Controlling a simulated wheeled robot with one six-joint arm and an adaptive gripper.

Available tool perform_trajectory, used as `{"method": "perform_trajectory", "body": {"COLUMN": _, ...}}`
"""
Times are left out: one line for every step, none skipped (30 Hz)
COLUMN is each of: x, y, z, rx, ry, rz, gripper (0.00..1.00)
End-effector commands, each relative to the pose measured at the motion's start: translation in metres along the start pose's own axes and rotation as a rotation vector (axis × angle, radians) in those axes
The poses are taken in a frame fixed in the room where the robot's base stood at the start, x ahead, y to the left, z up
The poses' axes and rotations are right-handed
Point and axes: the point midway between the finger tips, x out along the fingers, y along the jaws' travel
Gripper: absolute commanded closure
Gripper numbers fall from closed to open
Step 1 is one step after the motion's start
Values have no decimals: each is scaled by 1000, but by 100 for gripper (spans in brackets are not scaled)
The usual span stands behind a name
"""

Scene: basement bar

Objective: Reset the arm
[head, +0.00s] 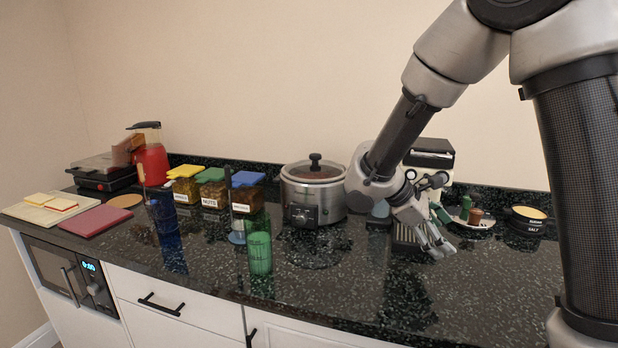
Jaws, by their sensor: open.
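My gripper (439,250) is open and nothing shows between its fingers. It hangs at the end of my arm over the right half of the dark speckled counter (340,300). It is in front of a black and silver machine (432,155), which my arm partly hides. Whether the fingertips touch the counter or anything on it, I cannot tell.
Left of my gripper stand a slow cooker (314,190), a green cup (260,252), a blue cup (165,215) and lidded jars (212,188). A plate (473,221) and a round black container (526,219) are to the right. The counter's front right is clear.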

Motion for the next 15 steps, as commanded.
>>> {"method": "perform_trajectory", "body": {"x": 2, "y": -13, "z": 20, "rx": 104, "ry": 62, "rz": -75, "gripper": 26}}
{"method": "perform_trajectory", "body": {"x": 2, "y": -23, "z": 30, "rx": 163, "ry": 98, "rz": -121, "gripper": 26}}
{"method": "perform_trajectory", "body": {"x": 3, "y": -35, "z": 42, "rx": 243, "ry": 146, "rz": -180, "gripper": 26}}
{"method": "perform_trajectory", "body": {"x": 3, "y": -43, "z": 49, "rx": 302, "ry": 182, "rz": -222, "gripper": 26}}
{"method": "perform_trajectory", "body": {"x": 2, "y": -52, "z": 57, "rx": 358, "ry": 217, "rz": -262, "gripper": 26}}
{"method": "perform_trajectory", "body": {"x": 1, "y": -62, "z": 66, "rx": 434, "ry": 264, "rz": -313, "gripper": 26}}
{"method": "perform_trajectory", "body": {"x": -1, "y": -69, "z": 73, "rx": 489, "ry": 299, "rz": -348, "gripper": 26}}
{"method": "perform_trajectory", "body": {"x": -3, "y": -76, "z": 79, "rx": 543, "ry": 334, "rz": -382, "gripper": 26}}
{"method": "perform_trajectory", "body": {"x": -5, "y": -84, "z": 87, "rx": 612, "ry": 380, "rz": -422, "gripper": 26}}
{"method": "perform_trajectory", "body": {"x": -8, "y": -90, "z": 93, "rx": 663, "ry": 415, "rz": -451, "gripper": 26}}
{"method": "perform_trajectory", "body": {"x": -10, "y": -96, "z": 98, "rx": 712, "ry": 449, "rz": -478, "gripper": 26}}
{"method": "perform_trajectory", "body": {"x": -13, "y": -102, "z": 106, "rx": 776, "ry": 494, "rz": -509, "gripper": 26}}
{"method": "perform_trajectory", "body": {"x": -15, "y": -107, "z": 112, "rx": 821, "ry": 528, "rz": -530, "gripper": 26}}
{"method": "perform_trajectory", "body": {"x": -18, "y": -111, "z": 118, "rx": 864, "ry": 561, "rz": -547, "gripper": 26}}
{"method": "perform_trajectory", "body": {"x": -21, "y": -116, "z": 126, "rx": 917, "ry": 603, "rz": -565, "gripper": 26}}
